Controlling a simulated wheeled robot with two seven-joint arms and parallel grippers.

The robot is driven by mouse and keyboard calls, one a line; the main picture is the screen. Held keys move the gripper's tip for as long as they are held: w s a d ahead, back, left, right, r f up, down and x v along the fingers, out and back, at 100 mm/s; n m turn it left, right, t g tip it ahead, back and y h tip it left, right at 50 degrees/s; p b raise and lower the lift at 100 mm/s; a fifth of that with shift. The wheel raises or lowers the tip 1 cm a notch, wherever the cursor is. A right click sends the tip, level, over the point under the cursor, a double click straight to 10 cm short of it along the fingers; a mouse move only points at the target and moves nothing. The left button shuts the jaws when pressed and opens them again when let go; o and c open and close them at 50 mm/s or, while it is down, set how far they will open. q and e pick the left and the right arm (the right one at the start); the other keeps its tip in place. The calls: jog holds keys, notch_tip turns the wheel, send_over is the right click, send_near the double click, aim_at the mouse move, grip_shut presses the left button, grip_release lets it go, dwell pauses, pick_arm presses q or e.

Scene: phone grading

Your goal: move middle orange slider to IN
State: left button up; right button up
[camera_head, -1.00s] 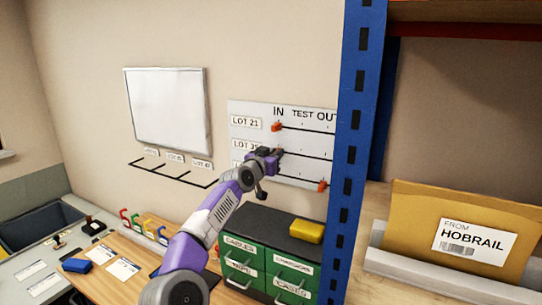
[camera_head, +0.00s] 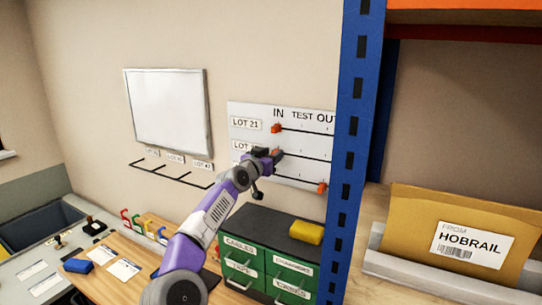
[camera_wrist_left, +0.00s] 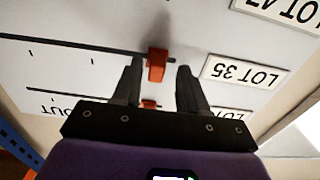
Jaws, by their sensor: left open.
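The lot board (camera_head: 240,108) hangs on the back wall with three slotted rows under IN, TEST and OUT. The middle orange slider (camera_wrist_left: 156,66) is at the IN end of its slot, beside the LOT 35 label (camera_wrist_left: 241,73); in the head view my gripper partly covers its place. My left gripper (camera_head: 269,154) is open at the middle row. In the upside-down wrist view its fingers (camera_wrist_left: 160,68) stand on either side of the slider, with gaps visible. The top slider (camera_head: 276,128) is at IN. The bottom slider (camera_head: 322,187) is towards OUT.
A blue rack post (camera_head: 351,150) stands in front of the board's right edge. A whiteboard (camera_head: 167,108) and black wall pegs (camera_head: 172,174) are to the left.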

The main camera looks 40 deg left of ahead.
pick_arm(q)
jog(key=s+d+b, duration=0.1)
jog(key=s+b, duration=0.4)
jog(key=s, duration=0.2)
jog(key=shift+s+b, duration=0.25)
jog(key=shift+b, duration=0.05)
jog(key=shift+d, duration=0.1)
dwell(0.3)
